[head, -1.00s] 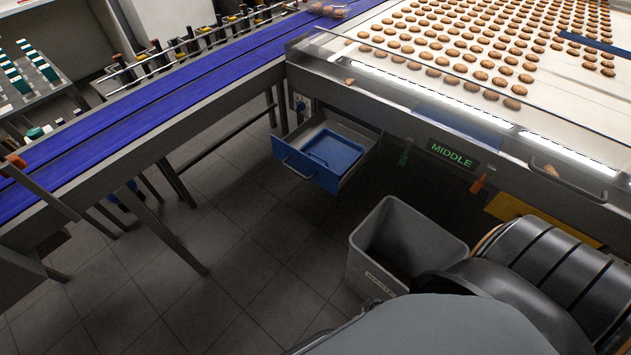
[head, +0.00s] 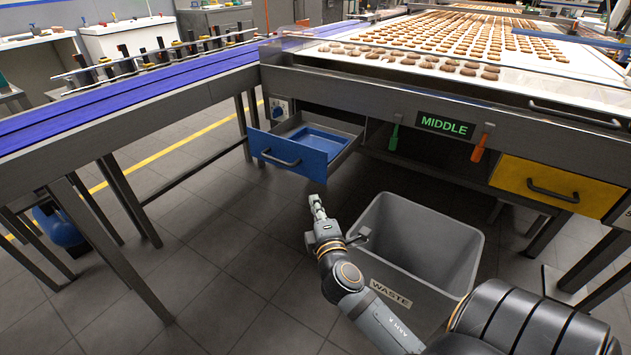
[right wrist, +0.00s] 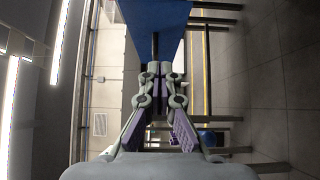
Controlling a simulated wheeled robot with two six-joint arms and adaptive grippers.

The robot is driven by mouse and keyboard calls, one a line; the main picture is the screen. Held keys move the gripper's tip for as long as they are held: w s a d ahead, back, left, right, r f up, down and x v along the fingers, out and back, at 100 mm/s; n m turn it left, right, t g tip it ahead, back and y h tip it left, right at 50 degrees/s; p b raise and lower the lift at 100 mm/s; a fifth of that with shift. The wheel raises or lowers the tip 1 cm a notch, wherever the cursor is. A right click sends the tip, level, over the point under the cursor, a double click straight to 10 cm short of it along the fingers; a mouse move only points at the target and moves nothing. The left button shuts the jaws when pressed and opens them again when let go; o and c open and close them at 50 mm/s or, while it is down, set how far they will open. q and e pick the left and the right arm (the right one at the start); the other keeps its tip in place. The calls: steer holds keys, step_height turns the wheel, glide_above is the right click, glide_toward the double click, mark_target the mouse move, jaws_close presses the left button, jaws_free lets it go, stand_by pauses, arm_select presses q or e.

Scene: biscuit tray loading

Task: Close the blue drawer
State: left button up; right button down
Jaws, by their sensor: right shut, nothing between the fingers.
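The blue drawer (head: 258,143) stands pulled out under the left end of the biscuit table, with a dark bar handle (head: 281,160) on its front. A blue tray (head: 318,143) lies inside it. My right gripper (head: 315,200) is shut and empty, in front of the drawer and lower than its front, apart from it. In the right wrist view the gripper's fingers (right wrist: 160,73) point towards the blue drawer front (right wrist: 150,14), and the dark handle (right wrist: 155,46) shows just beyond the fingertips. My left gripper is not in view.
A grey waste bin (head: 455,237) stands close to the right of my right forearm. A closed yellow drawer (head: 515,176) is further right. Green (head: 394,137) and orange (head: 481,146) handled tools hang beside the MIDDLE sign (head: 445,125). The blue conveyor (head: 130,93) runs left. Floor below the drawer is clear.

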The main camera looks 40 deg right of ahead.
glide_toward(313, 168)
steer(key=w+a, duration=0.1)
steer(key=w, duration=0.3)
steer(key=shift+w+d+b, duration=0.25)
steer(key=shift+d, duration=0.3)
steer(key=shift+w+d+b, duration=0.2)
steer(key=shift+w+d, duration=0.05)
steer(key=shift+d, duration=0.3)
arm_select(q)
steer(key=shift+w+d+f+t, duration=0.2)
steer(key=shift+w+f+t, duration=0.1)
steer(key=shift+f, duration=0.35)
arm_select(e)
steer(key=shift+w+d+r, duration=0.1)
steer(key=shift+w+d, duration=0.1)
steer(key=shift+d, duration=0.35)
